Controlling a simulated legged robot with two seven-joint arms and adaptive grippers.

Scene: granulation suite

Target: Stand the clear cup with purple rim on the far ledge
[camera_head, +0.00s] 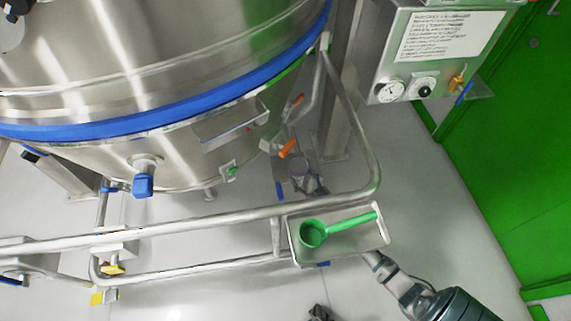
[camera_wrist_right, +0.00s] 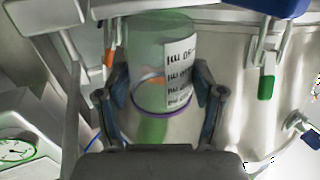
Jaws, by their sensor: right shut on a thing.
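The clear cup with purple rim (camera_wrist_right: 150,85) sits between the fingers of my right gripper (camera_wrist_right: 155,110) in the right wrist view. It has a white printed label, and its purple rim lies toward the palm. In the head view the right gripper (camera_head: 312,186) is beyond the steel rail, beneath the vessel's side, and shut on the cup (camera_head: 299,165), which is small and partly hidden there. A steel ledge (camera_head: 232,122) juts from the vessel; I cannot tell if it is the far ledge. A dark gripper part, seemingly my left gripper (camera_head: 320,313), shows at the bottom edge, its jaws unclear.
A steel tray (camera_head: 372,236) with a green scoop (camera_head: 335,228) is fixed at the pipe rail (camera_head: 190,222), above my right arm. Orange-handled (camera_head: 287,148) and blue valves (camera_head: 143,185) stick out near the vessel (camera_head: 150,60). A gauge panel (camera_head: 430,60) stands right.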

